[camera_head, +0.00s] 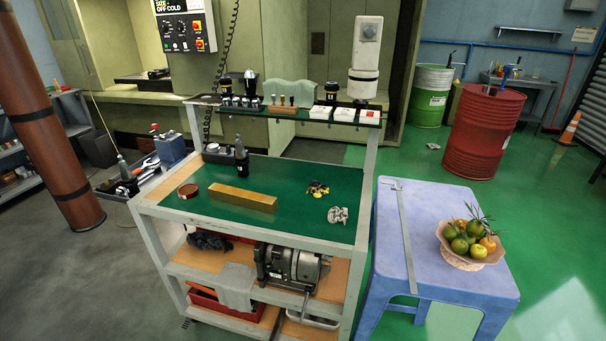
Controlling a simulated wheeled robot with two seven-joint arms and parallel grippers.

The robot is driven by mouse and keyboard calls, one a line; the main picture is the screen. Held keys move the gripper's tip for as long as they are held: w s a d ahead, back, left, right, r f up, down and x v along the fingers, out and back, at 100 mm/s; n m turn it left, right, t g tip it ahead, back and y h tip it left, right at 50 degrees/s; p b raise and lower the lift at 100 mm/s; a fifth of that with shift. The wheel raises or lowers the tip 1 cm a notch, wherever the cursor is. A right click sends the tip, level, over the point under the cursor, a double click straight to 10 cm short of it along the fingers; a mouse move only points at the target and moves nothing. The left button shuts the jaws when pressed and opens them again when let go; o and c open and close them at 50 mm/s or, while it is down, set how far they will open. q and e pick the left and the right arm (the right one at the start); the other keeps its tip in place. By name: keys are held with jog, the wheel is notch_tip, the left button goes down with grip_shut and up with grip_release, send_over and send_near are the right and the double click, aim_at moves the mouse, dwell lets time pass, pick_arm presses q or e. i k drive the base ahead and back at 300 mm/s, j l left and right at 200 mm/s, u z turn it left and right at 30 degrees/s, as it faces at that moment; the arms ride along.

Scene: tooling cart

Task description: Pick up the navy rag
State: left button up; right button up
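A dark navy crumpled cloth, which looks like the navy rag (209,240), lies on the middle shelf of the tooling cart (258,232), at its left end below the green top. The cart's top and front edge are above it, and a red tray (236,237) is partly visible behind it. A grey cloth (237,287) hangs on the shelf edge to its right. A light grey crumpled rag (338,215) lies on the green top at the right. Neither of my grippers shows in the head view.
A grey bench grinder (290,266) sits right of the cloths. A blue table (440,270) with a fruit bowl (468,254) stands close at the right.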

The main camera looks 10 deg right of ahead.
aim_at(316, 187)
jog(key=i+l+u, duration=0.4)
jog(key=i+l, duration=0.35)
